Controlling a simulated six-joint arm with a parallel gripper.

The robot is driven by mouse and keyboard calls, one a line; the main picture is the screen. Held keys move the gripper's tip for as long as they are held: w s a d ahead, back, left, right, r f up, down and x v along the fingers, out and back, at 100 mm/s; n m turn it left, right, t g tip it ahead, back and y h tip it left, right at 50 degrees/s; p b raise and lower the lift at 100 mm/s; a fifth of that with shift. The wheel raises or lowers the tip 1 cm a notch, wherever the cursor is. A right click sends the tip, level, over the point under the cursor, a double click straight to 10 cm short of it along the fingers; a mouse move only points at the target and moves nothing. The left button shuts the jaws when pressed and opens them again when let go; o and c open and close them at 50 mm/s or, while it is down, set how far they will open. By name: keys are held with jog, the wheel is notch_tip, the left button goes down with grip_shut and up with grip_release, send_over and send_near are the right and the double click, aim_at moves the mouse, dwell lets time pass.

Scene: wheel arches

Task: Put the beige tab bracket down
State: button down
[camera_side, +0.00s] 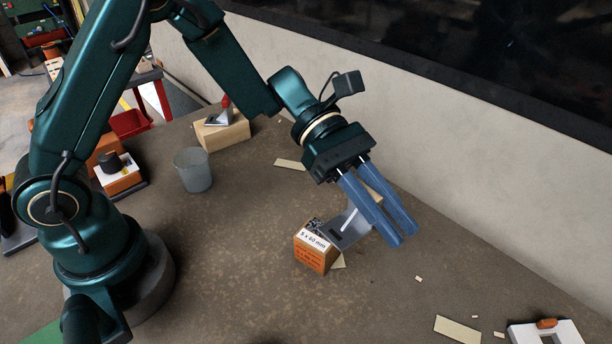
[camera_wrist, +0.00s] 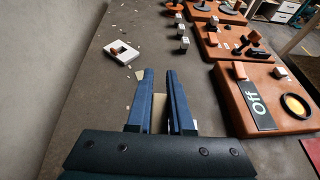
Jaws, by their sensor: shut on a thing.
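My gripper (camera_side: 401,234) has two long blue fingers and reaches down to the right above the worktop in the side view. It is shut on the beige tab bracket (camera_wrist: 160,113), which shows as a pale strip between the fingers in the wrist view (camera_wrist: 159,74). In the side view only a small beige part of the bracket (camera_side: 374,196) shows behind the fingers; the rest is hidden. I cannot tell whether the bracket touches the worktop.
An orange box (camera_side: 314,257) labelled 5 x 60 mm and a grey metal piece (camera_side: 351,233) are close by the fingers. A white frame-like block (camera_side: 565,333) lies at lower right. A grey cup (camera_side: 192,170) stands left. A wall (camera_side: 440,140) runs behind. The worktop right of the box is mostly clear.

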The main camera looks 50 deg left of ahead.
jog(key=w+a+n+t+y, duration=0.1)
jog(key=w+a+n+t, duration=0.25)
jog(key=a, duration=0.65)
jog(key=w+a+n+t+y, duration=0.2)
jog(key=w+a+n+t, duration=0.15)
jog(key=a, duration=0.75)
jog(key=w+a+n+t+y, duration=0.1)
jog(key=w+a+n+t, duration=0.2)
jog(key=a, duration=0.7)
jog(key=shift+t, duration=0.3)
jog(key=w+d+f, duration=0.1)
jog(key=d+f, duration=0.1)
jog(key=d, duration=0.1)
jog(key=w+d+f, duration=0.1)
jog(key=d+f, duration=0.1)
jog(key=d, duration=0.1)
jog(key=w+d+f, duration=0.2)
jog(key=d, duration=0.1)
jog(key=shift+w+d+f, duration=0.1)
jog(key=shift+d, duration=0.15)
jog(key=shift+w+f, duration=0.1)
jog(key=shift+f, duration=1.95)
jog(key=shift+f, duration=0.2)
jog(key=c, duration=0.8)
grip_release()
jog(key=shift+r, duration=0.1)
